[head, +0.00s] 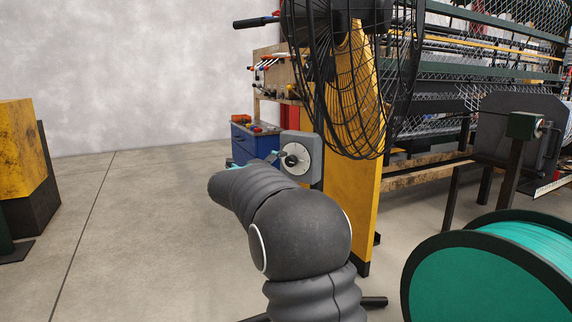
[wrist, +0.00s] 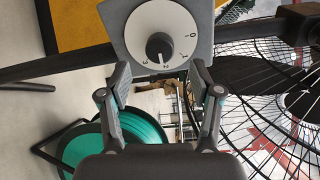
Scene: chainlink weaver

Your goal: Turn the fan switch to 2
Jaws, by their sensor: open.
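The fan switch is a grey box (head: 313,153) on the fan's stand, with a white round dial and a black knob (head: 295,158). In the wrist view the box (wrist: 200,20) fills the top middle. Its white dial (wrist: 142,30) carries the marks 0, 1, 2 and 3, and the dark knob (wrist: 158,46) sits at its centre. The knob's light mark seems to point down, near the 2; its exact setting is hard to tell. My gripper (wrist: 160,76) is open and empty, its fingertips apart just below the dial. In the head view my arm partly hides the gripper (head: 272,159).
A green cable spool (head: 480,275) is at lower right. A blue tool cabinet (head: 252,142) is behind. Open floor (head: 150,240) lies to the left.

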